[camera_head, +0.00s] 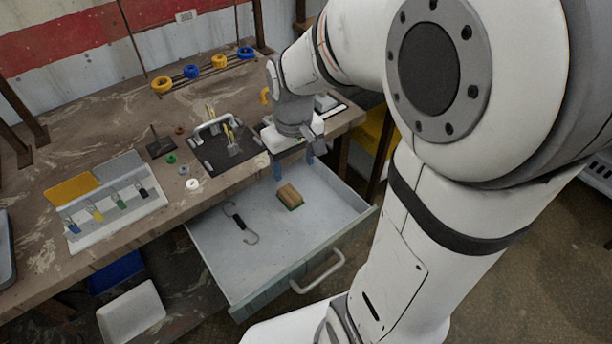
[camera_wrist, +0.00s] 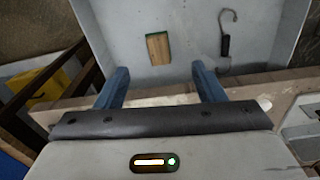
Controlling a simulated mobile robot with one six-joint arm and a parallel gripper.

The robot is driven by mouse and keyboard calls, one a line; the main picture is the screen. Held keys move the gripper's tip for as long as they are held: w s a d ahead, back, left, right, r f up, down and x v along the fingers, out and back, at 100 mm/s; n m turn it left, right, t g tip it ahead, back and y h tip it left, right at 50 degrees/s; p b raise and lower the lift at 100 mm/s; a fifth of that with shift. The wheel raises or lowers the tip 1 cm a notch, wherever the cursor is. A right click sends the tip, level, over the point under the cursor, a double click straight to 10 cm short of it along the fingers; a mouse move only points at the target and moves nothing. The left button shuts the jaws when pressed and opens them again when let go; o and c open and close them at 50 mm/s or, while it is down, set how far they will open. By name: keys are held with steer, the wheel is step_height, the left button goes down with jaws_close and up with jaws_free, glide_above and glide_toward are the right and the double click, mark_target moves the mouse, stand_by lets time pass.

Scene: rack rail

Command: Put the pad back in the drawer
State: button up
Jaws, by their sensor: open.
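The pad (camera_head: 289,197), a small brown block with a green edge underneath, lies on the floor of the open grey drawer (camera_head: 235,290). In the wrist view the pad (camera_wrist: 158,48) shows beyond my fingertips, roughly centred between them, with nothing touching it. My gripper (camera_head: 293,165) has two blue fingers pointing down over the rear of the drawer, close to the table's front edge. It also shows in the wrist view (camera_wrist: 160,74), where the fingers are wide apart with nothing between them. The drawer is pulled out under the table, with its handle (camera_head: 318,274) at the front.
A black-handled hook (camera_head: 239,221) lies in the drawer, left of the pad. The wooden table (camera_head: 85,146) holds a black tray (camera_head: 205,154), a sorting rack (camera_head: 140,205) and several yellow and blue rings at the back. The drawer floor around the pad is clear.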

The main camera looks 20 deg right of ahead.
steer(key=s+r+m+t, duration=0.1)
steer(key=s+r, duration=0.3)
steer(key=s, duration=0.6)
steer(key=shift+d+m+t, duration=0.25)
steer(key=shift+m+t, duration=0.15)
steer(key=shift+m, duration=0.4)
steer(key=p+v, duration=0.3)
steer(key=shift+w+r, duration=0.2)
steer(key=shift+r, duration=0.25)
